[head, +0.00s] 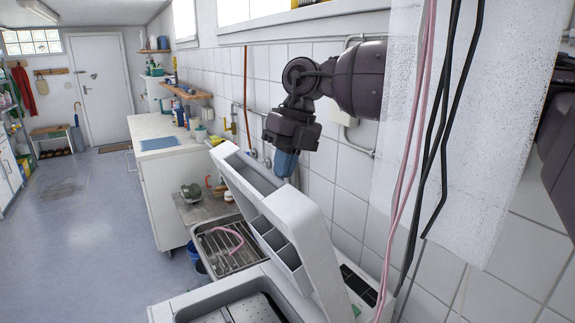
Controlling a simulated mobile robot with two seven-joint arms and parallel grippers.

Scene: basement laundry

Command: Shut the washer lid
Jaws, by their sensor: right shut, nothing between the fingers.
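The washer (196,302) is at the bottom of the head view, with its tub opening partly showing. Its white lid (312,232) stands open and steeply tilted, with its grey compartmented inner side facing left. My right gripper (285,164) points down with blue fingers close to the lid's upper end, on the wall side. The fingers are shut with nothing between them. The lid's edge hides the fingertips' lower end, and I cannot tell whether they touch it. My left gripper is out of view.
A white pillar (470,120) with pink and black hoses hanging in front stands at right, hiding part of my arm. The tiled wall (345,205) is close behind the lid. A sink with a rack (222,245) adjoins the washer. Blue floor at left is open.

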